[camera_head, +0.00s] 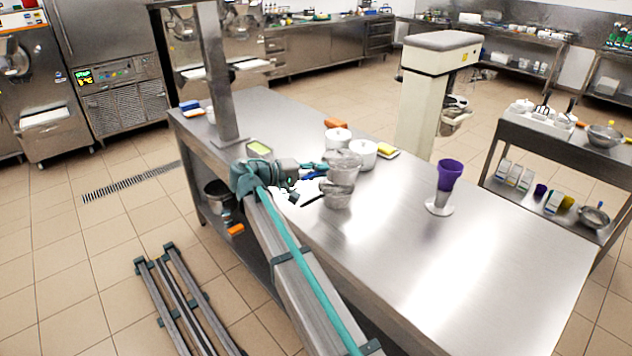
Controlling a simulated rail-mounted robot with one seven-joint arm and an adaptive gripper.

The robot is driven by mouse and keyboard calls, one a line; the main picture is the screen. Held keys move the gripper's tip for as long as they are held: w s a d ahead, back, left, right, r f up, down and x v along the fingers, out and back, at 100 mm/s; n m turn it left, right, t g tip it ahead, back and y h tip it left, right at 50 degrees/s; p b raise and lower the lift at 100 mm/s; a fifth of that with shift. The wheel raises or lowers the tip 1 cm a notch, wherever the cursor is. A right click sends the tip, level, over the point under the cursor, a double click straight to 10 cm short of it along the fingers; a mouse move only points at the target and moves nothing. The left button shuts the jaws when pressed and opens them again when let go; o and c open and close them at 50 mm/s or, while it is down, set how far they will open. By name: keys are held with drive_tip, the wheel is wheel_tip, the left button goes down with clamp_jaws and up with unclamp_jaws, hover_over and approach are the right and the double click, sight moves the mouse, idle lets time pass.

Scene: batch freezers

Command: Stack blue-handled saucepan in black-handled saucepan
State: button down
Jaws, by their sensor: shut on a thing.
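The blue-handled saucepan (343,161) is a shiny steel pan on the work table. Its short blue handle points left to my gripper (316,167), which is shut on it. The black-handled saucepan (338,197) is directly below it, and its black handle (311,200) points to the lower left. The two pans overlap closely in the picture. I cannot tell whether the upper pan is inside the lower one or held just above it. My gripper's fingers are small and partly lost against the bright steel.
White lidded pots (362,156) stand just behind the pans, with a yellow sponge (387,149) on a dish. A purple cup (449,175) on a white stand is to the right. A steel post (218,80) rises at the left. The table's front right (470,270) is clear.

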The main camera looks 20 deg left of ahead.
drive_tip(key=w+f, duration=0.1)
drive_tip(key=w+a+f+p, duration=0.1)
drive_tip(key=f, duration=0.1)
drive_tip(key=w+a+f, duration=0.1)
drive_tip(key=shift+a+f, duration=0.2)
drive_tip(key=shift+f, duration=0.05)
wheel_tip(320, 180, down, 3)
drive_tip(key=shift+p, duration=0.55)
drive_tip(key=shift+f, duration=0.15)
drive_tip(key=shift+f, duration=0.1)
drive_tip(key=shift+f+b, duration=0.35)
drive_tip(key=shift+b, duration=0.05)
drive_tip(key=shift+f, duration=0.2)
drive_tip(key=c, duration=1.2)
unclamp_jaws()
